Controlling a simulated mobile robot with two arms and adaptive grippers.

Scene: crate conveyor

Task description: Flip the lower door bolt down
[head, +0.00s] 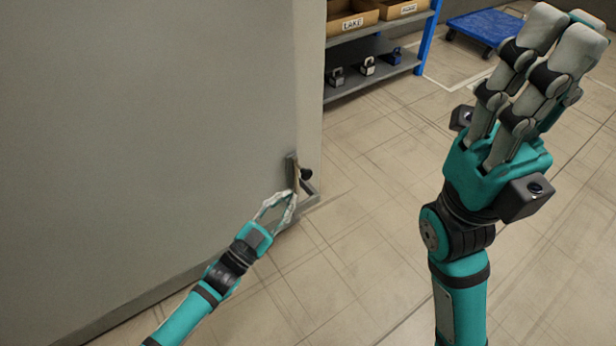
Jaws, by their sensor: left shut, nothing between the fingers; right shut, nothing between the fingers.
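The large grey door (150,130) fills the left of the head view. Near its lower right edge is the lower door bolt (292,166), a small grey metal part with a black knob (306,174). A grey bracket (311,194) shows beside it. My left gripper (291,197) is shut and empty, its fingertips right at the bolt, just below and left of the knob. I cannot tell if they touch it, and the fingers partly hide the bolt's lower part. My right gripper (566,25) is shut and empty, raised over the floor at the right, well away from the bolt.
A shelf (375,72) with blue posts stands behind the door's edge. It holds labelled bins (352,22) and several small padlock-like items (367,66). A blue platform cart (487,24) stands at the top right. The tiled floor (370,200) between my arms is clear.

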